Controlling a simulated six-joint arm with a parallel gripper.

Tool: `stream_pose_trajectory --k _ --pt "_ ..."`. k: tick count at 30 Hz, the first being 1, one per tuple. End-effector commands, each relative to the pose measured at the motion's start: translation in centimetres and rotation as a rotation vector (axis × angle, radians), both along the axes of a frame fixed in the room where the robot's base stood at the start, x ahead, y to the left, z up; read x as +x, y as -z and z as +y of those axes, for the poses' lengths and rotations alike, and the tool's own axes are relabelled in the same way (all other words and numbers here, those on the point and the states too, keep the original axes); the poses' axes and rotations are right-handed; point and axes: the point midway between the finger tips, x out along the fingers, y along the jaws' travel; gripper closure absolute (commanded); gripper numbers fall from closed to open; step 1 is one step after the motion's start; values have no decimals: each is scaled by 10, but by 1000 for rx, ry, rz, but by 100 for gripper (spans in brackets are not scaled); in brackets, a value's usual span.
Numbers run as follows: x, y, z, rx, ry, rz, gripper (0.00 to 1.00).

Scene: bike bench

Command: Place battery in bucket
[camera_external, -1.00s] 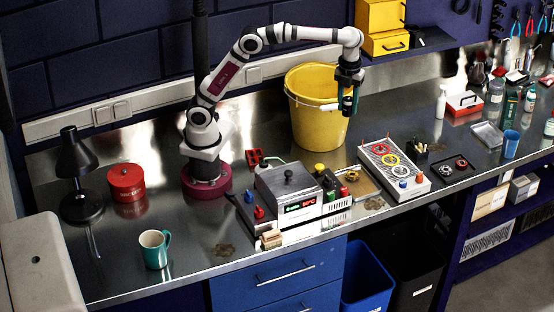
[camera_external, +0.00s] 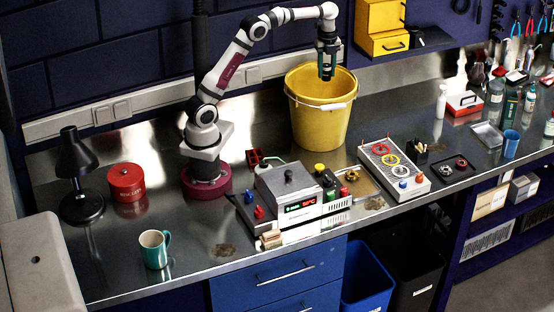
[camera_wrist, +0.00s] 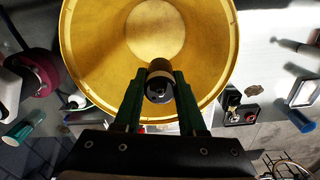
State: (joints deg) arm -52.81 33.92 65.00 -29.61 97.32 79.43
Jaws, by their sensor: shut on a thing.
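The yellow bucket (camera_external: 320,115) stands upright on the metal bench, right of my arm's base. In the wrist view its round inside (camera_wrist: 150,40) fills the upper middle, and its pale bottom shows. My gripper (camera_external: 326,72) hangs over the bucket's opening, pointing down. In the wrist view its green fingers (camera_wrist: 159,92) are shut on the battery (camera_wrist: 159,68), a dark cylinder with a tan band. The battery is seen end-on against the bucket's inside. In the external view the battery is too small to make out clearly between the fingers.
A hot plate box with a lid (camera_external: 288,188) and a white panel with coloured rings (camera_external: 394,172) stand in front of the bucket. Yellow drawers (camera_external: 384,28) are at the back right. A teal mug (camera_external: 155,250) stands at the front left, with bare bench around it.

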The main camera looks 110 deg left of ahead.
Motion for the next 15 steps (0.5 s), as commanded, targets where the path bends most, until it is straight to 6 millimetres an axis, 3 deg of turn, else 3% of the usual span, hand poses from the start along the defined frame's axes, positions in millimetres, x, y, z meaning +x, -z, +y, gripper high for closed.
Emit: stream_pose_trajectory --k 9,15 --pt "0 101 -1 -4 2 4 100" --pt "0 148 -1 -2 2 2 100"
